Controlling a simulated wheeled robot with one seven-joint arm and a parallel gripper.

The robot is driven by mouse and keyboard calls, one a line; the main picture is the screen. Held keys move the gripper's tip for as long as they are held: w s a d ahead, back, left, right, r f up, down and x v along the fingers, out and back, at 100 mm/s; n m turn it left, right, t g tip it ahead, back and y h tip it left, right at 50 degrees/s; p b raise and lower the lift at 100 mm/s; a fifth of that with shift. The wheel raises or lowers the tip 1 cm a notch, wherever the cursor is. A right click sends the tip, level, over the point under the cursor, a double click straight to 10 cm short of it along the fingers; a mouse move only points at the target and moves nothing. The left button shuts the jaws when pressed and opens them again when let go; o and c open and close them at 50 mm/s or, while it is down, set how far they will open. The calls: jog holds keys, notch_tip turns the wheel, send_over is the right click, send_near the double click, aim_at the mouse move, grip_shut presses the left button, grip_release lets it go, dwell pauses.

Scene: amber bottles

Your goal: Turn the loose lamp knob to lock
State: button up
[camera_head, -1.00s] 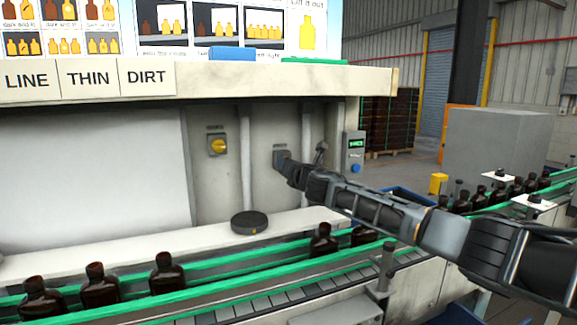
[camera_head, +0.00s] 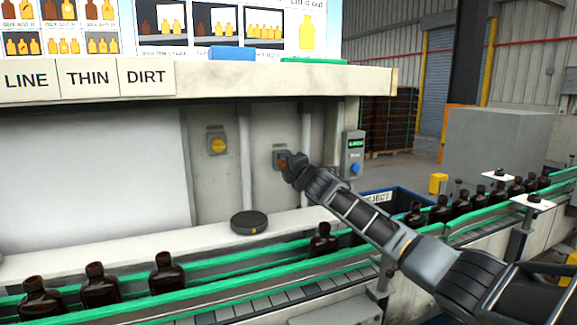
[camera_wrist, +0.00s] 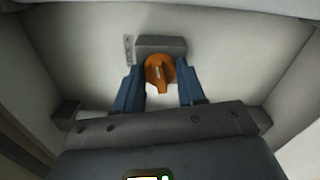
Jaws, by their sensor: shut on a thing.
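An orange knob (camera_wrist: 158,73) sits on a grey block on the panel, with its pointer end toward the bottom of the wrist view. In the head view the orange knob (camera_head: 282,161) shows just left of my gripper (camera_head: 289,163). In the wrist view my gripper (camera_wrist: 159,76) has its two blue fingers on either side of the knob, shut on it. The finger contact is partly hard to make out. A second, yellow knob (camera_head: 217,145) is on a plate further left on the panel, apart from my gripper.
A grey box (camera_head: 353,155) with a green display and blue button is right of the panel. A black disc (camera_head: 249,222) lies on the white ledge below. Brown bottles (camera_head: 168,272) stand along the green-railed conveyor. A blue reject bin (camera_head: 402,194) is behind my arm.

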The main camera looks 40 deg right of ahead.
jog(key=shift+m, duration=1.2)
jog(key=o, duration=1)
jog(key=shift+o, duration=0.2)
jog(key=shift+s, duration=0.1)
jog(key=b+v, duration=0.1)
jog(key=v, duration=0.6)
jog(key=shift+s, duration=0.3)
jog(key=shift+a, duration=0.1)
